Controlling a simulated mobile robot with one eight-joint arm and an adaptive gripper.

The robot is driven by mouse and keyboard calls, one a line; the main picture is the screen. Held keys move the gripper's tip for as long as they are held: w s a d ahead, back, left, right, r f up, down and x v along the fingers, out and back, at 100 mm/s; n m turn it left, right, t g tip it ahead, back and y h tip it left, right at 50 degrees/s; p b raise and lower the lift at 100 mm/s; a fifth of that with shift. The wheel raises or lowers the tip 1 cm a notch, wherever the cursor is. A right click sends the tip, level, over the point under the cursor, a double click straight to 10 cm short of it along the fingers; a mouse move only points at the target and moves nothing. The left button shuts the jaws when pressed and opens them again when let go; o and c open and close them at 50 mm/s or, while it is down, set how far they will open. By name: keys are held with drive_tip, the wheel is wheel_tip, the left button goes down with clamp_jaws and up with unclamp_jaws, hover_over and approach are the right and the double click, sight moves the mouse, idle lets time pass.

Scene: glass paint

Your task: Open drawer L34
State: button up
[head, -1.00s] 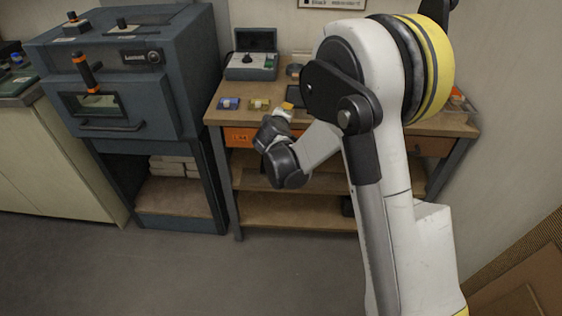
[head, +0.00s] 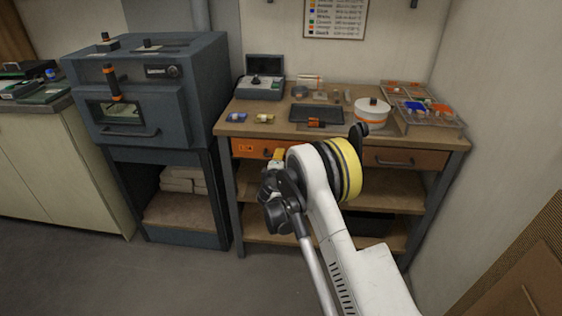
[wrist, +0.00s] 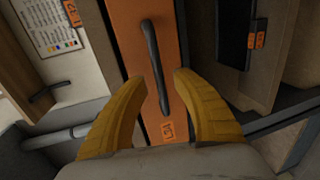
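An orange drawer front (head: 252,148) with a small orange label (head: 245,148) is set under the workbench top at the left; the label's characters are too small to read for sure. In the wrist view the orange drawer front (wrist: 126,22) runs up the middle, with a dark bar handle (wrist: 152,55) and a label (wrist: 168,131) near its lower end. My gripper (wrist: 162,78) is open, its yellow fingers on either side of the handle; I cannot tell whether they touch it.
A second, brown drawer (head: 405,158) with a dark handle is at the bench's right. The bench top (head: 285,118) holds a control box (head: 260,88), a dark tray (head: 316,114) and a round white pot (head: 372,110). A grey furnace cabinet (head: 150,90) stands left. The floor in front is clear.

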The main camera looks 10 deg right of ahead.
drive_tip(key=shift+x, duration=1)
drive_tip(key=shift+c, duration=0.5)
clamp_jaws()
drive_tip(key=shift+s, duration=0.15)
